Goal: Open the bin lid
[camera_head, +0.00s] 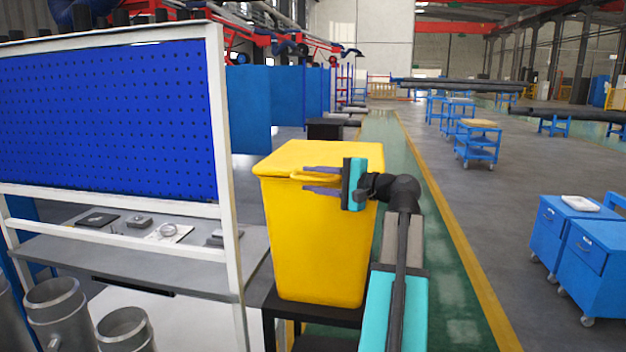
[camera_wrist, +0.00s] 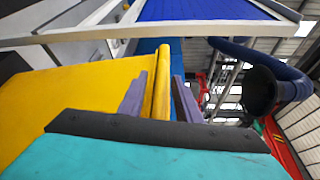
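The yellow bin (camera_head: 315,240) stands upright on a dark low stand, with its lid (camera_head: 318,152) closed on top. A yellow handle bar (camera_head: 298,177) sticks out at the lid's front edge. My gripper (camera_head: 306,179) is at the front of the bin, its two purple fingers pointing left, one above and one below the handle. In the wrist view the handle (camera_wrist: 161,85) runs between the fingers of my gripper (camera_wrist: 159,80). A gap shows between the handle and the right finger, so the gripper is open around it, not closed on it.
A white-framed workbench (camera_head: 228,190) with a blue pegboard (camera_head: 110,120) stands close left of the bin. Metal pipe pieces (camera_head: 58,305) are at the lower left. Blue cabinets (camera_head: 590,255) stand at the right. The floor between is clear, with a yellow line (camera_head: 455,225).

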